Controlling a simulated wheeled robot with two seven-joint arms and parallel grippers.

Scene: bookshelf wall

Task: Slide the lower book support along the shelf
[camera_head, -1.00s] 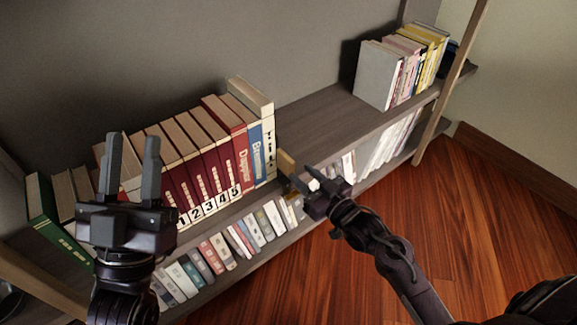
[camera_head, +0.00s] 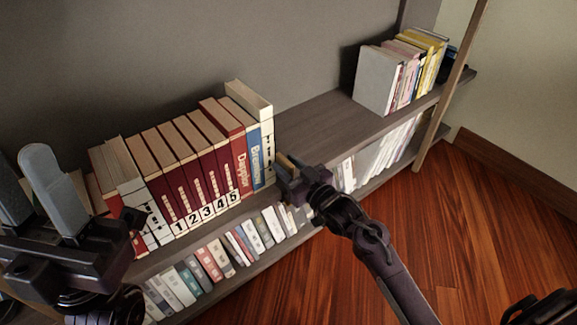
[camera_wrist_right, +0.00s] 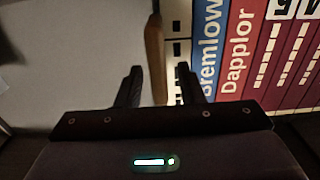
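The lower book support is a thin wooden piece at the right end of the book row on the upper visible shelf (camera_head: 320,125). In the right wrist view the support (camera_wrist_right: 154,50) stands upright between my right gripper's fingers. My right gripper (camera_wrist_right: 159,85) is open around it, with a visible gap beside each finger. In the head view my right gripper (camera_head: 290,168) largely hides the support at the shelf's front edge. My left gripper (camera_head: 32,190) is open and empty at the far left, in front of the left part of the row.
Numbered red books (camera_head: 190,170) and a blue book (camera_head: 253,150) stand left of the support. A second book group (camera_head: 375,80) stands farther right. Bare shelf lies between the groups. Small books (camera_head: 235,245) fill the shelf below. A wooden post (camera_head: 450,85) stands at the right.

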